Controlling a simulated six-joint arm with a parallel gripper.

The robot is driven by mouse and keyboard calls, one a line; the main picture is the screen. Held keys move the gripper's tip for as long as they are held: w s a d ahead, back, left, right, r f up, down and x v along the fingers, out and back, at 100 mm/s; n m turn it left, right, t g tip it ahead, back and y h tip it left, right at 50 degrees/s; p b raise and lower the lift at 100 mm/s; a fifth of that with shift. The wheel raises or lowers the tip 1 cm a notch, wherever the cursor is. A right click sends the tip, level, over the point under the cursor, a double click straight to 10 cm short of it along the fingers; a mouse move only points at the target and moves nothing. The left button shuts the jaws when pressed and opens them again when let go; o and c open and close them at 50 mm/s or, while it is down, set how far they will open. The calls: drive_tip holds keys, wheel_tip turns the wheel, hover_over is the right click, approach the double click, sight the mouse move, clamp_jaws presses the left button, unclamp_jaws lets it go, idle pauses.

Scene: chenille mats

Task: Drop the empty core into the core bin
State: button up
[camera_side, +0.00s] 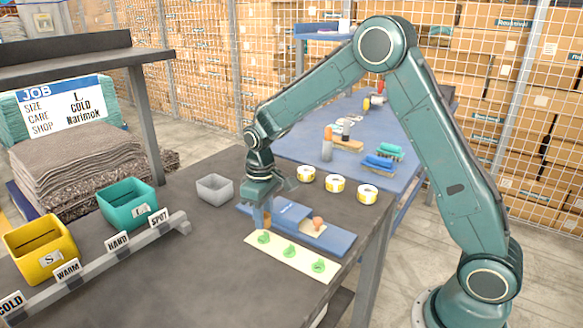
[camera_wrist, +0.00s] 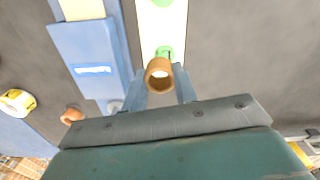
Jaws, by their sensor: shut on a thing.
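My gripper (camera_wrist: 159,82) is shut on a brown, hollow ring, the empty core (camera_wrist: 153,84), seen end-on in the wrist view. A small grey open box (camera_side: 214,192), probably the core bin, stands left of my gripper on the dark table and looks empty. It is not seen in the wrist view.
The pale strip (camera_side: 291,258) bears green marks. The blue board (camera_side: 335,242) carries a reddish-brown knob (camera_side: 318,223). Several white-yellow rolls (camera_side: 335,184) stand behind. A teal bin (camera_side: 128,206), a yellow bin (camera_side: 42,250) and a labelled rail (camera_side: 92,266) are at left.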

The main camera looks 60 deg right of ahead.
drive_tip(key=shift+s+a+f+m, duration=0.2)
drive_tip(key=shift+s+m, duration=0.2)
drive_tip(key=shift+m, duration=0.15)
drive_tip(key=shift+s+a+f+m, duration=0.15)
drive_tip(key=shift+s+m, duration=0.2)
drive_tip(key=shift+m, duration=0.2)
drive_tip(key=shift+w+r, duration=0.1)
drive_tip(key=shift+w+a+r, duration=0.2)
drive_tip(key=shift+w+a, duration=0.1)
drive_tip(key=shift+w, duration=0.15)
drive_tip(key=w+a+r+n, duration=0.2)
drive_tip(key=w+a+r, duration=0.5)
drive_tip(key=w, duration=0.1)
wheel_tip(320, 180, up, 9)
drive_tip(key=n, duration=0.3)
hover_over(185, 259)
drive_tip(key=shift+w+f, duration=0.1)
drive_tip(key=shift+f, duration=0.1)
wheel_tip(185, 259, down, 16)
drive_tip(key=shift+r, duration=0.2)
